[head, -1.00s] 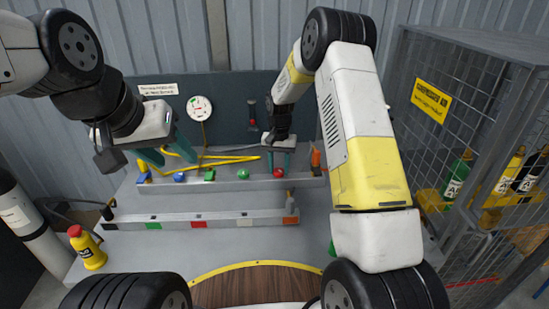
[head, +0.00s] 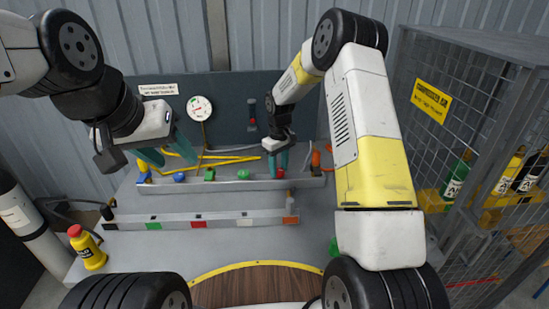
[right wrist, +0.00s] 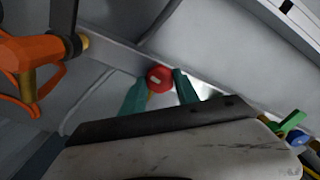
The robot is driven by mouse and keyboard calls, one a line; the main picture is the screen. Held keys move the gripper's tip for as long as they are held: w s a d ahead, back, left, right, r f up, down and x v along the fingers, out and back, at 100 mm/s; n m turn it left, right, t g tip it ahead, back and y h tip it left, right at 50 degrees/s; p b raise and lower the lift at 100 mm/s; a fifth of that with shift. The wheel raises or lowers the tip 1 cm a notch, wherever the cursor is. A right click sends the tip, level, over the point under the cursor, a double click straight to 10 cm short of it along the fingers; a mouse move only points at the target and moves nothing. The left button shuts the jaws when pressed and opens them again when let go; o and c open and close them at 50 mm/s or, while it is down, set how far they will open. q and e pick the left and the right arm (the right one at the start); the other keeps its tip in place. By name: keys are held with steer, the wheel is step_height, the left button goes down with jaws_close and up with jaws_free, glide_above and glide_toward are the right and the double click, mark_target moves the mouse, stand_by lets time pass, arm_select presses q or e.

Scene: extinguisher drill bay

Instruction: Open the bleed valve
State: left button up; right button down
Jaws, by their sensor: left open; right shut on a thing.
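A row of coloured fittings stands along the grey ledge (head: 225,187) on the bench. In the head view the fingers mostly hide this knob. No readable label tells which fitting is the bleed valve. My left gripper (head: 168,152) is open and empty above the ledge's left end.
An orange-handled fitting (right wrist: 30,55) is close beside my right gripper. A round gauge (head: 199,108) and yellow hoses (head: 230,159) are behind the ledge. A lower strip (head: 215,219) has coloured marks. A yellow bottle (head: 88,248) stands at left, a mesh cage (head: 470,110) at right.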

mark_target(279, 170)
steer(key=shift+n, duration=0.6)
steer(key=c, duration=0.9)
jaws_free()
steer(key=shift+r, duration=3.95)
